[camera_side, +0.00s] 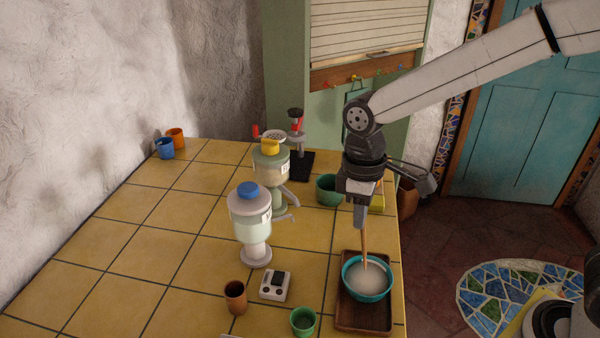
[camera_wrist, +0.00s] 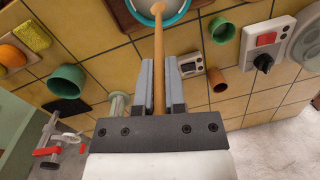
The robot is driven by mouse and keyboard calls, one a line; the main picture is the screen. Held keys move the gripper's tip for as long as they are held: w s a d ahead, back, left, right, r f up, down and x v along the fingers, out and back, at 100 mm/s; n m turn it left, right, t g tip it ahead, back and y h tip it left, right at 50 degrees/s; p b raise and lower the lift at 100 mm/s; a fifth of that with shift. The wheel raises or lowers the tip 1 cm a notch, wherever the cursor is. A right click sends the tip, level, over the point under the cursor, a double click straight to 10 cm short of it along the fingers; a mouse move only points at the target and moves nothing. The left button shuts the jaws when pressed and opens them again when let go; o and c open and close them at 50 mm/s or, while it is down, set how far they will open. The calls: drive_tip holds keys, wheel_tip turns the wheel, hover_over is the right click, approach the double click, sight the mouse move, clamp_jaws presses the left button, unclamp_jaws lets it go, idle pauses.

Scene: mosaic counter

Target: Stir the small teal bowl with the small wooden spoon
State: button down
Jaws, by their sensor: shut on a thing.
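The small teal bowl (camera_side: 366,279) sits on a dark wooden tray (camera_side: 362,318) near the right edge of the counter and holds a pale, whitish content. My gripper (camera_side: 360,217) is above the bowl, shut on the small wooden spoon (camera_side: 365,242). The spoon hangs down nearly upright, and its lower end is inside the bowl, hidden in the pale content. In the wrist view the spoon (camera_wrist: 158,45) runs from between my gripper's fingers (camera_wrist: 160,85) to the teal bowl (camera_wrist: 178,17) at the top edge, where only part of the bowl shows.
Left of the tray stand a brown cup (camera_side: 236,297), a green cup (camera_side: 303,321) and a small white switch box (camera_side: 276,286). A blue-lidded dispenser (camera_side: 250,220) and a yellow-lidded one (camera_side: 270,170) stand farther back. A larger green bowl (camera_side: 328,190) is behind my gripper. The counter's left side is mostly clear.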

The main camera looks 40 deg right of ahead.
drive_tip(key=shift+r, duration=0.45)
drive_tip(key=shift+r, duration=2)
